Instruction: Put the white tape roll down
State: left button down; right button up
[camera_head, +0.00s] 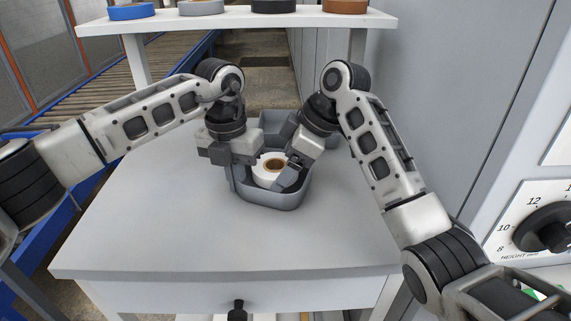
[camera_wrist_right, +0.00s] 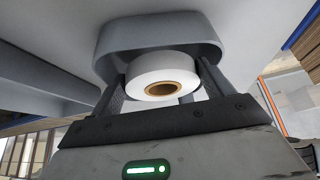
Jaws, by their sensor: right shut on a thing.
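The white tape roll (camera_head: 268,179), with a brown core, is within the walls of a grey open bin (camera_head: 275,201) on the table. My right gripper (camera_head: 287,177) reaches into the bin from the right and is shut on the roll. In the right wrist view the roll (camera_wrist_right: 160,74) sits between the fingers, with the bin (camera_wrist_right: 120,40) beyond it. I cannot tell whether the roll touches the bin floor. My left gripper (camera_head: 233,157) is at the bin's left wall; its fingertips are not clear enough to tell open from shut.
A grey table (camera_head: 150,205) carries the bin, with bare room left and in front. A white shelf (camera_head: 235,20) behind holds blue (camera_head: 132,11), grey (camera_head: 201,6), black (camera_head: 274,5) and brown (camera_head: 346,6) rolls. A grey cabinet wall with a dial (camera_head: 548,228) stands close on the right.

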pick_arm(q)
jog(key=shift+a, duration=0.1)
pick_arm(e)
jog(key=shift+f, duration=0.6)
jog(key=o, duration=1.1)
jog(key=shift+o, duration=0.2)
jog(key=shift+r, duration=0.1)
jog(key=shift+r, duration=0.3)
jog(key=v, duration=0.8)
jog(key=shift+w, duration=0.1)
pick_arm(q)
jog(key=c, duration=1.2)
grip_release()
pick_arm(e)
jog(key=shift+a, duration=0.1)
